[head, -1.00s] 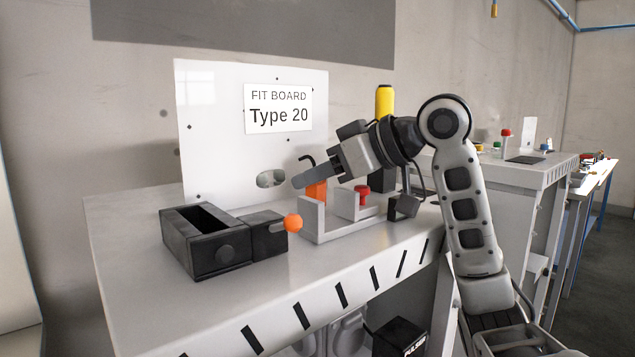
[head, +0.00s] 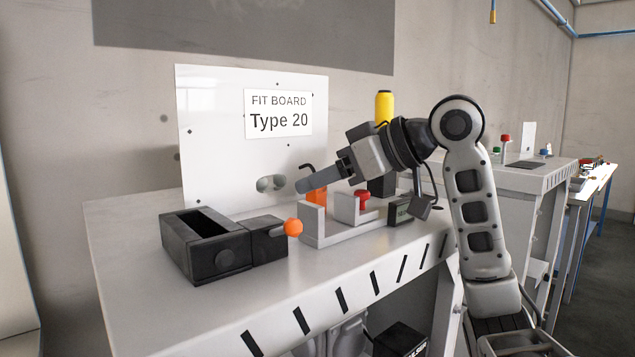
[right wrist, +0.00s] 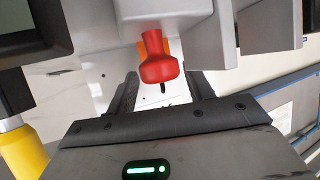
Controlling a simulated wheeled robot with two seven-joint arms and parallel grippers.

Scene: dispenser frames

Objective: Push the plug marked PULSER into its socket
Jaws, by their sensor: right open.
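No plug or socket that I can make out as the PULSER one shows. A black box (head: 398,338) below the bench top at the bottom edge of the head view carries white lettering, cut off by the frame. My right gripper (head: 318,180) is open and empty above the grey bracket (head: 312,225), in front of the white board. In the right wrist view its two dark fingers (right wrist: 163,92) stand apart, with a red knob (right wrist: 160,68) showing between and above them. My left gripper is out of view.
The white board (head: 225,120) reads "FIT BOARD Type 20" and has oval holes. A black open box (head: 225,255) with an orange ball (head: 293,227) stands at left. A yellow cylinder (head: 384,105) stands behind my right arm. The front left bench top is clear.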

